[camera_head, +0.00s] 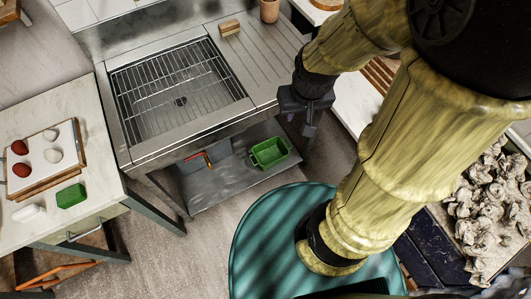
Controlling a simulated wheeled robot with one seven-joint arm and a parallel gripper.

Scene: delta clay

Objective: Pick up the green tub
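The green tub (269,152) is a small open-topped rectangular container. It sits on the grey shelf (225,182) under the sink unit, near the shelf's right end. My gripper (301,122) is dark and hangs above and to the right of the tub in the picture, apart from it. I see nothing held in it, but its finger gap is too small and dark to judge.
A red-handled tool (207,159) lies on the shelf left of the tub. The sink (180,92) with its wire rack overhangs the shelf. A green block (71,195) lies on the left table (96,150). Oyster-like shells (490,205) fill a bin at right.

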